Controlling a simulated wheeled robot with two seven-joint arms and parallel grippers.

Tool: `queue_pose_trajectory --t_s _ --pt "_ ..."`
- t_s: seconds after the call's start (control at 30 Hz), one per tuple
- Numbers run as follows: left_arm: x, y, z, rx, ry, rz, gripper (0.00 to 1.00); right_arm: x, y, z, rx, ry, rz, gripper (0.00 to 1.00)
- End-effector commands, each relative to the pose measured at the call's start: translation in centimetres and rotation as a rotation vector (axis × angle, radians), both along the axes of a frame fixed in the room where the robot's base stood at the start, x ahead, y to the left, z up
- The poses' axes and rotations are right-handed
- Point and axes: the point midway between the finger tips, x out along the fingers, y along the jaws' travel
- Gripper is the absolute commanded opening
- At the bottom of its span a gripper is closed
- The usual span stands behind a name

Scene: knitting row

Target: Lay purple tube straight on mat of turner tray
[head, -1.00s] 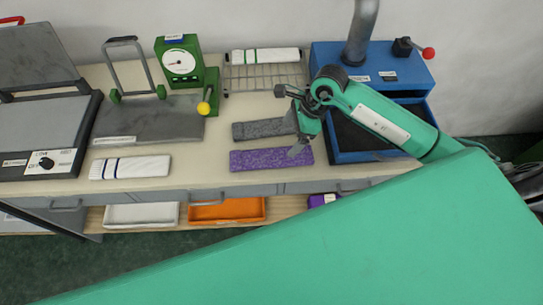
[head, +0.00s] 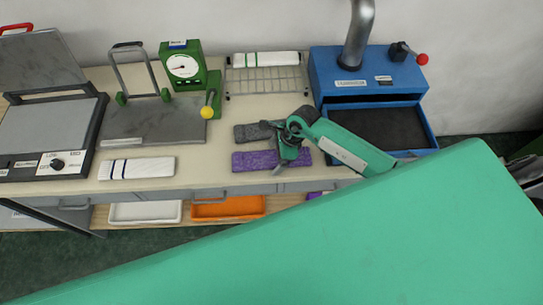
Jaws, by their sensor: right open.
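The purple tube (head: 251,161) lies flat on the bench near its front edge, long side left to right. My right gripper (head: 273,148) is open over the tube's middle and hides part of it; I cannot tell whether it touches the tube. The blue turner (head: 366,71) stands at the back right. Its tray, with blue rim (head: 430,127), sticks out in front and holds a bare dark mat (head: 384,127). My left gripper is out of view.
A grey tube (head: 246,132) lies just behind the purple one. A wire rack (head: 268,82) with a white tube (head: 266,59), a green dial device (head: 184,66) and a striped white tube (head: 137,168) are further left. My green arm crosses the tray's front left corner.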

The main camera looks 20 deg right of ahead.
Motion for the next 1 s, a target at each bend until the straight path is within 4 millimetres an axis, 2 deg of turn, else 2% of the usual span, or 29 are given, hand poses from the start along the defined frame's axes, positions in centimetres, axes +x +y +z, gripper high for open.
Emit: queue_pose_trajectory --t_s 0.23,0.47,0.8,1.0 --pt "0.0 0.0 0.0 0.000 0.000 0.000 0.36 0.0 0.0 -0.1 0.000 0.000 0.000 0.87" --pt "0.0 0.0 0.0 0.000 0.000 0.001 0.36 0.0 0.0 -0.1 0.000 0.000 0.000 0.42" --pt "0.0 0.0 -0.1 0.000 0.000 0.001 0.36 0.1 0.0 0.1 0.000 -0.001 0.001 0.41" --pt "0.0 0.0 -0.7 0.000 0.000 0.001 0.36 0.1 0.0 1.7 0.001 -0.004 0.002 0.41"
